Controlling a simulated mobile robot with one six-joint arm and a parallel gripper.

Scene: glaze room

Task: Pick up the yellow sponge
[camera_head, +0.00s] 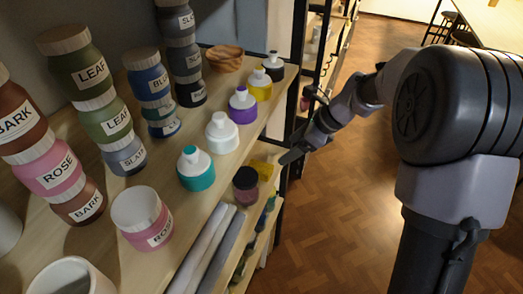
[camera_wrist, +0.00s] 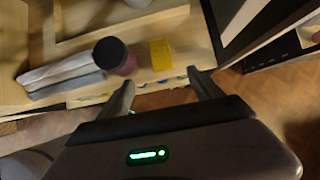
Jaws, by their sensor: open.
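The yellow sponge (camera_head: 262,168) lies on a lower shelf in the head view, close to the shelf's front edge. In the wrist view the sponge (camera_wrist: 160,55) shows as a small yellow block, upper middle. My gripper (camera_wrist: 162,80) is open, its two fingers apart and nothing between them. The sponge lies just beyond the fingertips, roughly in line with the gap. In the head view my gripper (camera_head: 291,156) is at the shelf edge, right of the sponge; its fingers are hard to make out there.
A dark-lidded pink jar (camera_wrist: 115,56) stands just left of the sponge. Folded grey cloths (camera_wrist: 62,74) lie further left. The upper shelf holds stacked labelled jars (camera_head: 103,115) and several squeeze bottles, including a teal one (camera_head: 195,170). A dark shelf post (camera_head: 296,70) rises behind my gripper. Wooden floor (camera_head: 330,215) is open at right.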

